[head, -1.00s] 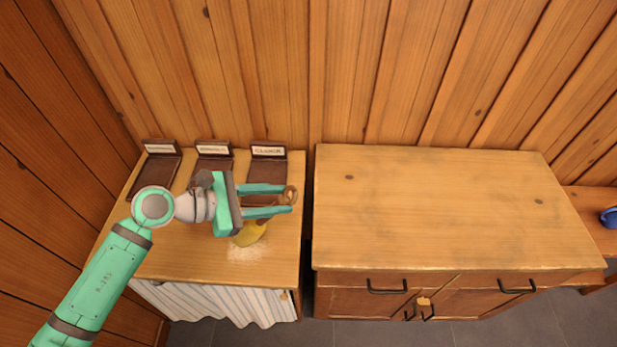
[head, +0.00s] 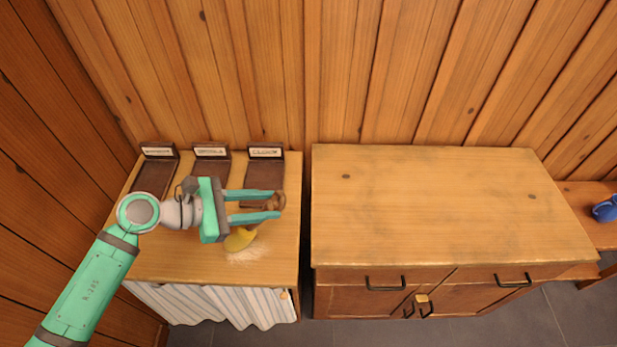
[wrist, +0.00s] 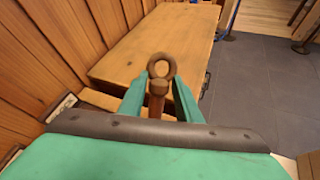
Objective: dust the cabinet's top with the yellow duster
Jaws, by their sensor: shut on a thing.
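The yellow duster (head: 240,239) shows below my gripper in the head view, with its pale fluffy end (head: 242,256) close over the left table. My gripper (head: 279,203) is shut on the duster's brown handle, whose ring end (wrist: 161,67) stands up between the fingertips in the wrist view. I cannot tell whether the pale end touches the table. The cabinet (head: 420,210) stands to the right of my gripper, its wooden top bare with greyish smudges. It also shows ahead of the fingers in the wrist view (wrist: 160,40).
The left table (head: 170,262) has a striped curtain (head: 215,303) below and several labelled dark trays (head: 264,172) at its back. A narrow gap separates it from the cabinet. A plank wall rises behind both. A blue object (head: 605,209) sits on a bench at far right.

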